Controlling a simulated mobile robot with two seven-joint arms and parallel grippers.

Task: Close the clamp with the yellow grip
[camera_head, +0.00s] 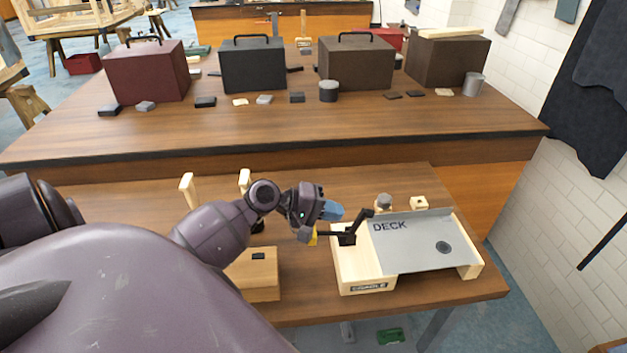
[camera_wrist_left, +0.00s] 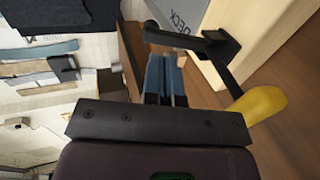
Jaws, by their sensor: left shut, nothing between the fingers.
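The clamp (camera_head: 347,238) is black and sits on the left end of the wooden DECK fixture (camera_head: 362,280). One black bar of it rises up and right, over the panel's edge. Its lever reaches out left to the yellow grip (camera_head: 313,236), partly hidden behind my arm. In the left wrist view the clamp (camera_wrist_left: 222,46) is at upper right and the yellow grip (camera_wrist_left: 258,104) at right. My left gripper (camera_head: 332,210), with blue fingers, is just above and behind the lever. In the wrist view its fingers (camera_wrist_left: 165,72) are together and empty, left of the grip. My right gripper is out of view.
The grey DECK panel (camera_head: 425,245) lies right of the clamp. A wooden block (camera_head: 258,278) stands left of it, and wooden posts (camera_head: 187,188) stand behind my arm. The long workbench (camera_head: 270,130) behind holds several boxes. The near table's right front is clear.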

